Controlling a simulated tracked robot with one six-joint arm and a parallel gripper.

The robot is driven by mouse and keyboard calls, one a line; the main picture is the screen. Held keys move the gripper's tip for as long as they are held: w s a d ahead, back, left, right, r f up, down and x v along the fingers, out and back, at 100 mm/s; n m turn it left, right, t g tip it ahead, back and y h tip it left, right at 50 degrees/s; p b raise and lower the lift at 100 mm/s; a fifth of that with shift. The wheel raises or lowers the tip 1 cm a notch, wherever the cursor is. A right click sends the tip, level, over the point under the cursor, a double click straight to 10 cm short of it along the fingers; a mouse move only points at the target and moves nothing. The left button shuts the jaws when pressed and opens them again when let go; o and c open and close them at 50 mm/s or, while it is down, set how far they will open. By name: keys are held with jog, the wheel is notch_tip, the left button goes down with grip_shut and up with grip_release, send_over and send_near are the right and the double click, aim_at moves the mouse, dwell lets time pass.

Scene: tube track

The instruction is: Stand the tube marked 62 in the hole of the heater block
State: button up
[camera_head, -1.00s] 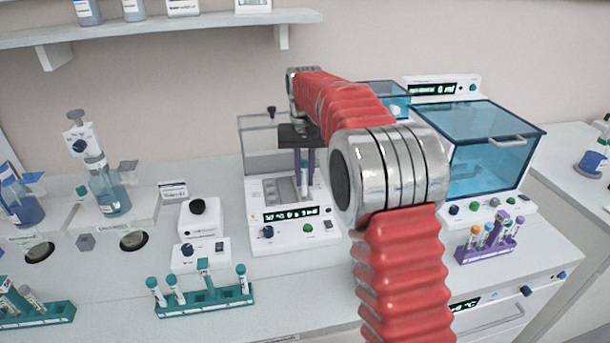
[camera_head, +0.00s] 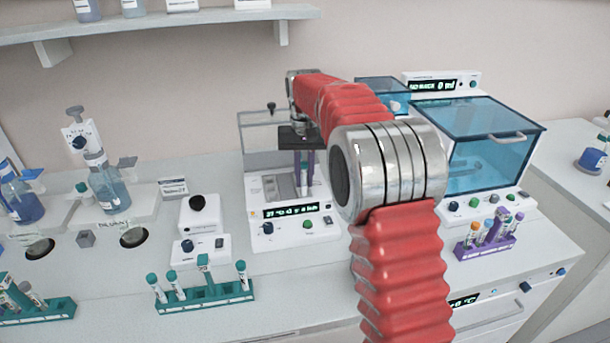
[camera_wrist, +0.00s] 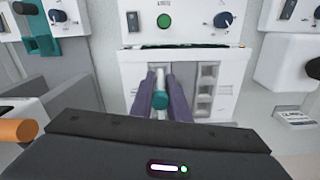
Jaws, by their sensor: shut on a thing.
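My gripper (camera_head: 304,166) points down over the heater block (camera_head: 280,188), a grey block with holes on the white device at the middle of the bench. The gripper is shut on a teal-capped tube (camera_wrist: 160,98), which shows between its two purple fingers in the wrist view. In the head view the tube (camera_head: 304,181) hangs upright between the fingers, low at the right part of the block. Its number cannot be read. I cannot tell whether its lower end is inside a hole. The block also shows in the wrist view (camera_wrist: 206,92) beside the fingers.
A clear raised lid (camera_head: 262,135) stands behind the block. A teal rack (camera_head: 205,298) with several capped tubes is at the front left. A purple rack (camera_head: 486,248) with tubes stands at the right, before a blue-lidded machine (camera_head: 480,150). Small white devices (camera_head: 200,220) sit left of the block.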

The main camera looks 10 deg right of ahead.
jog(key=shift+f, duration=0.4)
jog(key=o, duration=0.9)
jog(key=shift+r, duration=0.15)
notch_tip(320, 180, up, 13)
jog(key=shift+r, duration=0.2)
dwell(0.4)
dwell(0.4)
